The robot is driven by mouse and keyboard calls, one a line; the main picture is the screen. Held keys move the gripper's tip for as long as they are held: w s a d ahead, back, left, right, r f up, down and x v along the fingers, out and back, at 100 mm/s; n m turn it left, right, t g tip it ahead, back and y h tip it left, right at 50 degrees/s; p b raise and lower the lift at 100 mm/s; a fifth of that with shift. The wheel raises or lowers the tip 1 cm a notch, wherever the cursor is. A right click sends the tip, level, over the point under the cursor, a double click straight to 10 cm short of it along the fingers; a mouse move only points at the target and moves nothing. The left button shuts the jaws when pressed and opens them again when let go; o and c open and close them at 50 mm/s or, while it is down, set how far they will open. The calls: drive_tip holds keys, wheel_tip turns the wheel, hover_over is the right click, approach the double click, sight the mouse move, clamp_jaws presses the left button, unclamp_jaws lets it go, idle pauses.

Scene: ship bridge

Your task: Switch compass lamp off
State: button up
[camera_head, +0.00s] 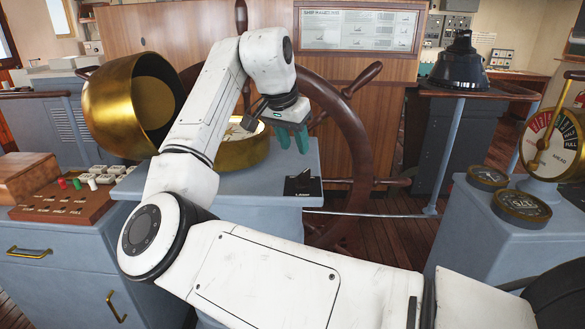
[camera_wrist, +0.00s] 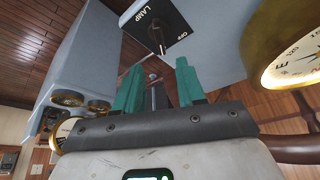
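The compass lamp switch shows in the wrist view as a dark knob (camera_wrist: 157,36) on a black plate (camera_wrist: 141,31) lettered LAMP and OFF. I cannot tell its setting for sure. In the head view the plate (camera_head: 303,185) is on the right front of the compass pedestal's top. The brass compass (camera_head: 243,153) has a bright, warm-lit face, seen also in the wrist view (camera_wrist: 297,65). My gripper (camera_head: 293,138) is above and behind the plate. In the wrist view its teal fingers (camera_wrist: 158,85) are apart and empty, short of the knob.
A large brass hood (camera_head: 128,105) stands left of the compass. The wooden ship's wheel (camera_head: 350,130) is close behind my gripper. A grey console with a brass telegraph (camera_head: 549,150) and round gauges (camera_head: 521,207) stands at right. A button panel (camera_head: 72,203) is at left.

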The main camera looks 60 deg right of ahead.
sight(302, 174)
drive_tip(key=x, duration=1)
drive_tip(key=shift+a, duration=0.1)
clamp_jaws()
